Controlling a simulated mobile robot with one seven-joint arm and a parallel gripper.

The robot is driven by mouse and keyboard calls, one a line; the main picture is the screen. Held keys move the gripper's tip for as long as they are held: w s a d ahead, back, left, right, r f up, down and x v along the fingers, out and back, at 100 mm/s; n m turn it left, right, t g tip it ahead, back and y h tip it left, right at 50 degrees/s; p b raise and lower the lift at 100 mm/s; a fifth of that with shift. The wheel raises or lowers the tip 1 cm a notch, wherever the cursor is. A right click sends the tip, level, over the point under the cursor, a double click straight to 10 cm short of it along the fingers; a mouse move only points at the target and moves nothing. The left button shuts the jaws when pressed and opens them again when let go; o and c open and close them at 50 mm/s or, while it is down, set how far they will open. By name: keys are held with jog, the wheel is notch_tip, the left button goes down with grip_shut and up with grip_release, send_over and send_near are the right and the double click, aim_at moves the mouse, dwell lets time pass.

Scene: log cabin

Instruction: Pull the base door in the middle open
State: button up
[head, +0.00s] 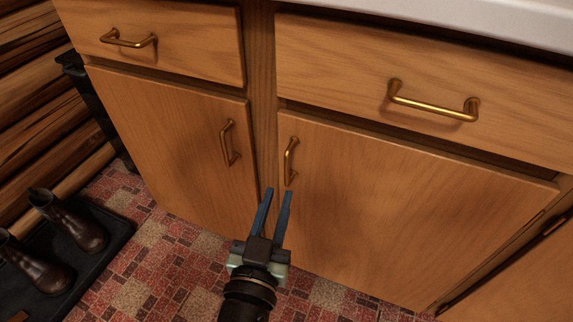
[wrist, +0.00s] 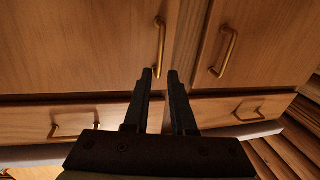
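The middle base door (head: 400,205) is a wide light-brown wooden panel and looks shut. Its brass bar handle (head: 291,160) stands upright near the door's left edge. My gripper (head: 278,191) is in front of the cabinet, its two blue fingers pointing up toward the lower end of that handle. The fingers are apart, with nothing seen held between them. The wrist view is turned over, with the drawers at the bottom. There the middle door's handle (wrist: 160,45) lies just beyond my fingertips (wrist: 160,72); I cannot tell whether they touch.
The left door (head: 180,140) with its own brass handle (head: 228,143) is close by. Two drawers (head: 330,60) sit above, under a white countertop (head: 470,20). Brown boots (head: 75,222) stand on a dark mat at left. The tiled floor (head: 165,265) before the cabinet looks clear.

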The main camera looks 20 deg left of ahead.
aim_at(286, 169)
jog(key=w, duration=0.2)
jog(key=w+a, duration=0.1)
jog(key=w, duration=0.5)
jog(key=shift+w+a+b, duration=0.15)
jog(key=shift+a+b, duration=0.05)
jog(key=shift+b, duration=0.15)
grip_shut()
dwell(1.0)
